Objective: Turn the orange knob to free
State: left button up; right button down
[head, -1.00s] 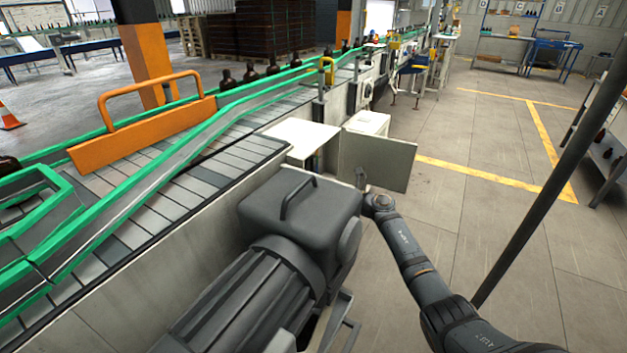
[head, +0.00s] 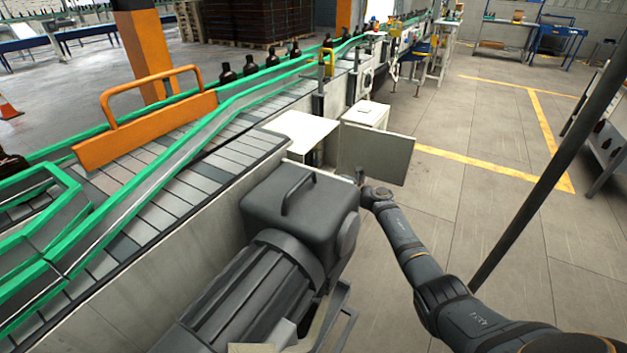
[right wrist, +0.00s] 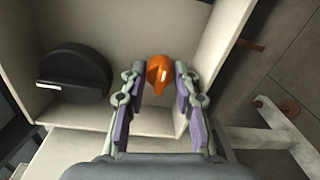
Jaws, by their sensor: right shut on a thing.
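The orange knob (right wrist: 160,70) shows in the right wrist view, on the back panel inside an open pale box. In the head view my right gripper (head: 362,178) is at the open cabinet door, and the knob is hidden there. My left gripper is in neither view.
A black round dial (right wrist: 74,74) sits left of the knob. The open cabinet door (head: 375,153) stands beside my right wrist. A large grey motor (head: 298,215) is left of my arm. A conveyor (head: 190,170) carries dark bottles. The floor to the right is mostly clear.

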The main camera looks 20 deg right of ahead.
jog(key=c, duration=1)
grip_release()
jog(key=shift+f, duration=0.1)
jog(key=shift+s+d, duration=0.1)
jog(key=shift+s+d+f, duration=0.1)
jog(key=shift+s+d, duration=0.1)
jog(key=shift+s, duration=0.05)
jog(key=v, duration=0.7)
jog(key=shift+r, duration=0.35)
